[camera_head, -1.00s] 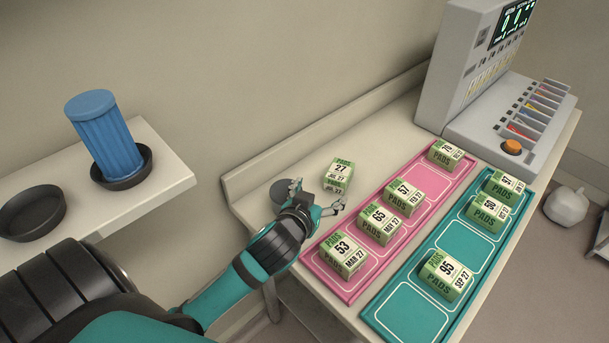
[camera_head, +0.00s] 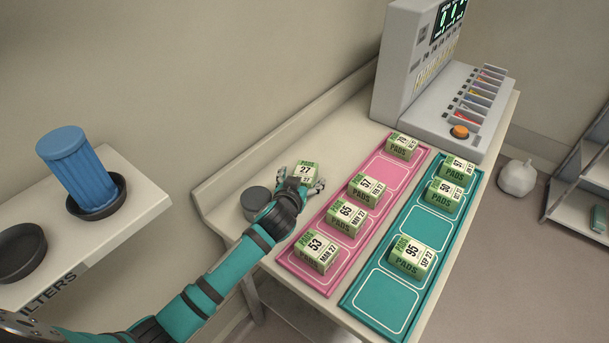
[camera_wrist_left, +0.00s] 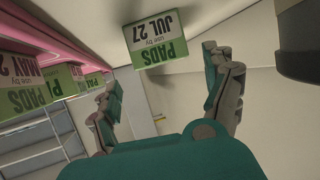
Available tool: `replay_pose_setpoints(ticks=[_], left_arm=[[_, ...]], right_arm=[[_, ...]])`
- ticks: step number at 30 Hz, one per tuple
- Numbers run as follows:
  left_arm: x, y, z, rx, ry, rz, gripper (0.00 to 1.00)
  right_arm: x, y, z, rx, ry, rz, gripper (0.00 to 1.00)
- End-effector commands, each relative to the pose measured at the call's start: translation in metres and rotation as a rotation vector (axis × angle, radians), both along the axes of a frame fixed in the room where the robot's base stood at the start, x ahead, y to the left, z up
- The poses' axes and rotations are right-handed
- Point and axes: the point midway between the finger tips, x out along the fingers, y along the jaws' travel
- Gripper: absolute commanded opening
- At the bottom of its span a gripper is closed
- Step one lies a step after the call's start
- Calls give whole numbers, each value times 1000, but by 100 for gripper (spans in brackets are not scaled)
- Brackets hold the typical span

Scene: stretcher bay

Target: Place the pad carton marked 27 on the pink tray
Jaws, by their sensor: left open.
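The pad carton marked 27 (camera_head: 305,170) stands on the counter, left of the pink tray. In the left wrist view this carton (camera_wrist_left: 155,40) shows its "JUL 27" face ahead, between and beyond the fingers. My left gripper (camera_head: 303,186) is open and right at the carton's near side; it also shows open in the left wrist view (camera_wrist_left: 165,95), with nothing held. The pink tray (camera_head: 384,175) holds cartons marked 53 (camera_head: 317,252), 65 (camera_head: 346,215), 57 (camera_head: 367,188) and one at its far end (camera_head: 402,146). A bare slot lies before that far carton. My right gripper is out of view.
A teal tray (camera_head: 385,300) with cartons, including one marked 95 (camera_head: 411,257), lies right of the pink tray. A dark round container (camera_head: 256,202) stands just left of my gripper. A grey machine (camera_head: 410,60) stands at the back. A shelf with a blue filter (camera_head: 78,172) is left.

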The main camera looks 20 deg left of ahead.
Motion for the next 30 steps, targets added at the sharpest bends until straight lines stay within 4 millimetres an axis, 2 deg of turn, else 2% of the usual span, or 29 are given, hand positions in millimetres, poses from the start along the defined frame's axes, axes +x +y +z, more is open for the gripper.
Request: replay_pose_setpoints(ticks=[5,12,16,26,30], left_arm=[[8,1,-2,-1,0,0,85],[35,8,-10,2,1,1,85],[48,7,-17,-2,-1,1,85],[53,7,-21,-1,0,-1,85],[53,7,-21,-1,0,-1,69]], right_arm=[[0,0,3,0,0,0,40],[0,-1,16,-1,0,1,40],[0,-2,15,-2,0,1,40],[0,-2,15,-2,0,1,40],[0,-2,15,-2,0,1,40]])
